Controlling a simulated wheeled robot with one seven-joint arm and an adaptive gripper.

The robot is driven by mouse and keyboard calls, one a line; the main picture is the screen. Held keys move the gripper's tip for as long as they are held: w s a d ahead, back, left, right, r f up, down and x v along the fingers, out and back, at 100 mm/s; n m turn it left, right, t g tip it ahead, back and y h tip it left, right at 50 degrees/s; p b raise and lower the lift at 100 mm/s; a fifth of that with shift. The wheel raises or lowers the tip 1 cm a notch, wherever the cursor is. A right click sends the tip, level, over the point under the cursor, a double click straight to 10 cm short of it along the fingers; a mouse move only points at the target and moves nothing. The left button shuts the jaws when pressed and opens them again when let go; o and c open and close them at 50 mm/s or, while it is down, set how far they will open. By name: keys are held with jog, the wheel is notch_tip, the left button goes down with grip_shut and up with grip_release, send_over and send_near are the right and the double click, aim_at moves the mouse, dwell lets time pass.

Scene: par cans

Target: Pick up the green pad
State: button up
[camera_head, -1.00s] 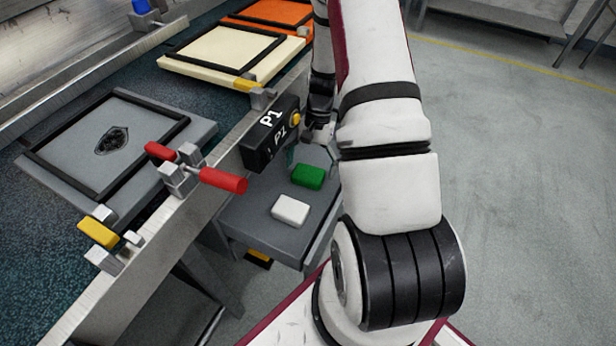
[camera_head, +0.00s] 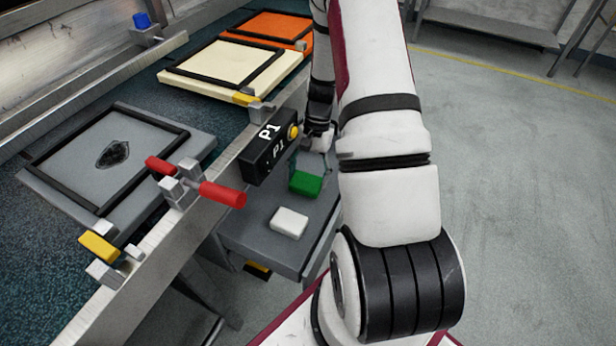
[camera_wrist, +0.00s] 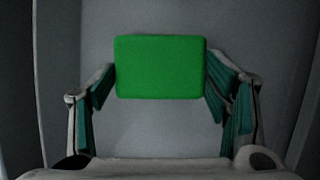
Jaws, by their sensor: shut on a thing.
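The green pad (camera_head: 306,184) is a small rounded block over the grey shelf (camera_head: 250,238), behind the white pad. In the wrist view, the green pad (camera_wrist: 160,60) lies between the two fingers of my gripper (camera_wrist: 160,80). The teal finger pads meet its left and right sides, and my gripper is shut on it. In the head view, my gripper (camera_head: 309,166) is partly hidden by my arm and reaches down to the pad. I cannot tell for sure whether the pad is clear of the shelf.
A white pad (camera_head: 289,223) lies on the shelf in front. A black box marked P1 (camera_head: 267,158) and a red-handled clamp (camera_head: 222,194) stick out at the bench edge to the left. Framed screens (camera_head: 60,189) lie on the bench. Open floor is at the right.

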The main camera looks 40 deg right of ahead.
jog(key=shift+s+d+f+n+t+y+p, duration=0.1)
jog(key=shift+s+d+n+t+y+p, duration=0.2)
jog(key=shift+t, duration=0.4)
jog(key=shift+s+a+f+t+y+p, duration=0.1)
jog(key=shift+s+t+y, duration=0.25)
jog(key=shift+t, duration=0.35)
notch_tip(320, 180, up, 11)
jog(key=s+d+p, duration=0.1)
jog(key=s+p, duration=0.2)
jog(key=s+d+g+p, duration=0.1)
jog(key=s+d+p, duration=0.1)
jog(key=s, duration=0.8)
jog(key=s+d+r+g+h+p, duration=0.1)
jog(key=s+d+g, duration=0.1)
jog(key=s+d, duration=0.3)
jog(key=shift+s+d+r+p, duration=0.2)
jog(key=shift+s+r+p, duration=0.15)
jog(key=shift+s, duration=2)
jog(key=shift+o, duration=0.7)
jog(key=shift+c, duration=1)
